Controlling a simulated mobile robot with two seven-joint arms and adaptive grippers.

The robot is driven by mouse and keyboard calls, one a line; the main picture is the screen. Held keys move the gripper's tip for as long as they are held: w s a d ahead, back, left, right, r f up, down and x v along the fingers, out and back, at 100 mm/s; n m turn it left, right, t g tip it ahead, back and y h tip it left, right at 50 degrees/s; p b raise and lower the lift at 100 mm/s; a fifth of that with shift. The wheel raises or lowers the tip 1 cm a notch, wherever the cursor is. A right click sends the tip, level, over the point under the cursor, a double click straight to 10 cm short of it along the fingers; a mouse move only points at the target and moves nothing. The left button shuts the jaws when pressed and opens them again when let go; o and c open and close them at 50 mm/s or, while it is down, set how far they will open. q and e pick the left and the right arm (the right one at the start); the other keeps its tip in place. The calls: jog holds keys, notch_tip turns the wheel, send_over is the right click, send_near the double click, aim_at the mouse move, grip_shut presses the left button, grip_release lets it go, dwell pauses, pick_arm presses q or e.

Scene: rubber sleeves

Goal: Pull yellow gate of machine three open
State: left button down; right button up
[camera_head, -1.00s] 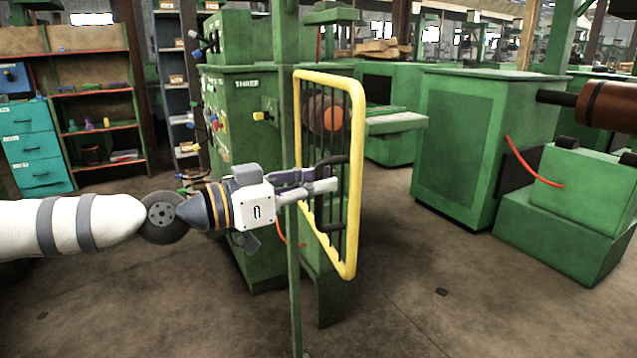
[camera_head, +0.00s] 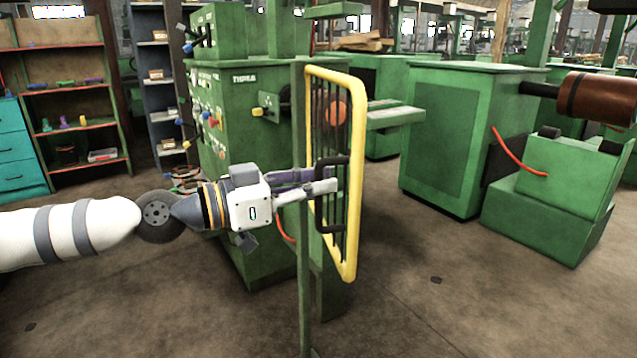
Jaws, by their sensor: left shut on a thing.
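The yellow gate (camera_head: 352,220) is a yellow frame with dark vertical bars and a black handle (camera_head: 328,162). It hangs on a green post (camera_head: 303,270) in front of the green machine marked THREE (camera_head: 245,150). The gate stands at an angle, swung out from the machine. My left gripper (camera_head: 328,180) reaches in from the left, past the post, and is shut on the black handle. Its fingertips partly cover the handle and bars. My right gripper is not in view.
Another green machine (camera_head: 465,140) stands at the right, with a lower green block (camera_head: 545,210) and a brown roller (camera_head: 595,97). Shelves (camera_head: 75,110) and a teal drawer cabinet (camera_head: 20,155) are at the left. The floor (camera_head: 420,300) in front and right of the gate is clear.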

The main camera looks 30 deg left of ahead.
pick_arm(q)
jog(key=shift+w+a+r, duration=0.1)
jog(key=shift+a+r, duration=0.05)
jog(key=c, duration=1.6)
grip_release()
jog(key=shift+c, duration=0.2)
jog(key=v, duration=1.2)
